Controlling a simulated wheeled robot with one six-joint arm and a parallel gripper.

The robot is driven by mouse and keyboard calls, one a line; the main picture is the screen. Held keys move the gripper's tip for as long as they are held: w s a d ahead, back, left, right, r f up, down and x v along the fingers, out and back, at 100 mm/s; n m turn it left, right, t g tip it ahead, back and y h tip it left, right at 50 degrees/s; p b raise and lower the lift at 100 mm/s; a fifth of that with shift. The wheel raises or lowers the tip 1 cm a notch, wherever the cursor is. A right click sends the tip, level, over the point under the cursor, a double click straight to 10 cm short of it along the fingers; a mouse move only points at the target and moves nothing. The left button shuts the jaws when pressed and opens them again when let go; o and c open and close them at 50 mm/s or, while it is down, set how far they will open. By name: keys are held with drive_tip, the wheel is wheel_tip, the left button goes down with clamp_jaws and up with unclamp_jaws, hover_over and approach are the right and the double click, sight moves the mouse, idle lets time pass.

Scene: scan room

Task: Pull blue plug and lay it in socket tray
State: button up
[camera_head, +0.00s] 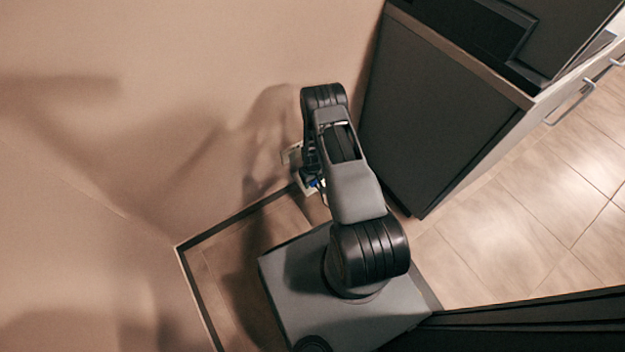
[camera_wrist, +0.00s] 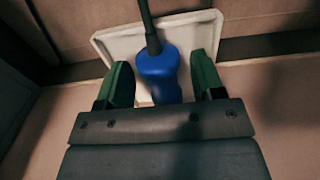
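The blue plug (camera_wrist: 160,75) with its black cable (camera_wrist: 148,22) shows in the wrist view between the two green fingers of my gripper (camera_wrist: 161,62). The fingers are apart, with a narrow gap on each side of the plug. A white tray (camera_wrist: 112,38) with a raised rim lies behind the plug. Whether the plug rests on it or hangs just above is unclear. In the head view a bit of blue plug (camera_head: 313,183) shows beside my arm, over the pale tray (camera_head: 306,190). My arm hides most of my gripper there.
A small pale fitting (camera_head: 291,155), perhaps the socket, is at the beige wall (camera_head: 150,110), partly hidden by my arm. A dark cabinet (camera_head: 430,110) stands close on the right. Open tiled floor (camera_head: 520,230) lies beyond it.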

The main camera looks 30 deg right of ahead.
drive_tip(key=shift+o, duration=0.3)
drive_tip(key=a+r+t+p, duration=0.3)
drive_tip(key=r+p, duration=1.7)
drive_tip(key=r, duration=3.2)
drive_tip(key=s+a+r+p, duration=0.2)
drive_tip(key=s+r+p, duration=0.3)
drive_tip(key=r, duration=0.6)
drive_tip(key=s+a+r+p, duration=0.2)
drive_tip(key=s+r+p, duration=0.3)
drive_tip(key=r, duration=0.6)
drive_tip(key=s+a+r+m+p, duration=0.1)
drive_tip(key=s+r+p, duration=0.5)
drive_tip(key=r, duration=0.6)
drive_tip(key=shift+a+t+p, duration=0.3)
drive_tip(key=shift+a, duration=0.6)
